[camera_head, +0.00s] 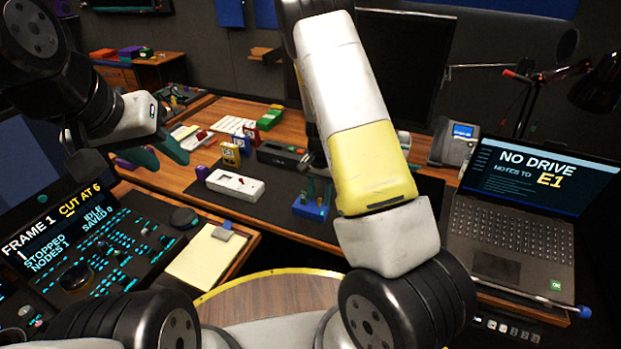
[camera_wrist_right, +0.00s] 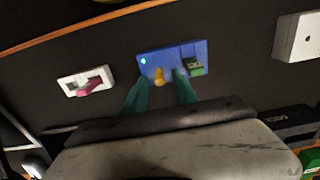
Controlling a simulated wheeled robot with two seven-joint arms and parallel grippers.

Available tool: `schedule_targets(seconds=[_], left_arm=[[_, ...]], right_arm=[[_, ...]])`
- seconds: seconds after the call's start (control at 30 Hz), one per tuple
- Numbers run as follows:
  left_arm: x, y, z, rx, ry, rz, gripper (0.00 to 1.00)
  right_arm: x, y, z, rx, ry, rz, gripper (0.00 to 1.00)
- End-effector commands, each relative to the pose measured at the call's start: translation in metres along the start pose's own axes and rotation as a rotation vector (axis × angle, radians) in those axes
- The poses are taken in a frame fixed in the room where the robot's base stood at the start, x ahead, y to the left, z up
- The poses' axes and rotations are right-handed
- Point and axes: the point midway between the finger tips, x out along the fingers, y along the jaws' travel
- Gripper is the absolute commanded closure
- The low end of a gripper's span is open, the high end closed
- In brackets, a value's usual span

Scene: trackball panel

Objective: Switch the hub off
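The blue hub (camera_wrist_right: 165,58) lies on a dark mat below my right gripper in the right wrist view. It has a lit cyan light at one end, a yellow knob-like part (camera_wrist_right: 159,77) and a green stick (camera_wrist_right: 194,67) in it. The hub also shows in the head view (camera_head: 311,209), partly behind my right arm. My right gripper (camera_wrist_right: 160,92) has its two teal fingers apart, with the yellow part between and beyond the tips. I cannot tell whether a finger touches it. My left gripper (camera_head: 160,152) is open and empty over the left of the desk.
A white holder (camera_wrist_right: 72,83) with a pink stick is near the hub in the wrist view. A laptop (camera_head: 515,220) stands right and a trackball panel (camera_head: 90,255) left.

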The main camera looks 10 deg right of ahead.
Motion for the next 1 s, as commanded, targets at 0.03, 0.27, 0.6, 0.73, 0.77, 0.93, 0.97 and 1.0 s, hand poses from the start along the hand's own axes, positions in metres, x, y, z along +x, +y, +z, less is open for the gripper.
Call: schedule_targets(seconds=[0.03,0.27,0.6,0.73,0.77,0.93,0.97,1.0], left_arm=[[0.000,0.000,0.000,0.000,0.000,0.000,0.64],[0.000,0.000,0.000,0.000,0.000,0.000,0.64],[0.000,0.000,0.000,0.000,0.000,0.000,0.64],[0.000,0.000,0.000,0.000,0.000,0.000,0.64],[0.000,0.000,0.000,0.000,0.000,0.000,0.64],[0.000,0.000,0.000,0.000,0.000,0.000,0.64],[0.000,0.000,0.000,0.000,0.000,0.000,0.64],[0.000,0.000,0.000,0.000,0.000,0.000,0.64]], right_arm=[[0.000,0.000,0.000,0.000,0.000,0.000,0.78],[0.000,0.000,0.000,0.000,0.000,0.000,1.00],[-0.001,-0.001,0.003,-0.001,0.042,0.000,1.00],[-0.002,-0.001,0.007,-0.004,0.105,0.000,1.00],[-0.002,-0.001,0.008,-0.004,0.124,0.001,1.00],[-0.001,0.000,0.015,-0.007,0.256,0.003,1.00],[-0.001,0.000,0.017,-0.007,0.281,0.003,1.00],[-0.001,-0.001,0.018,-0.008,0.317,0.003,1.00]])
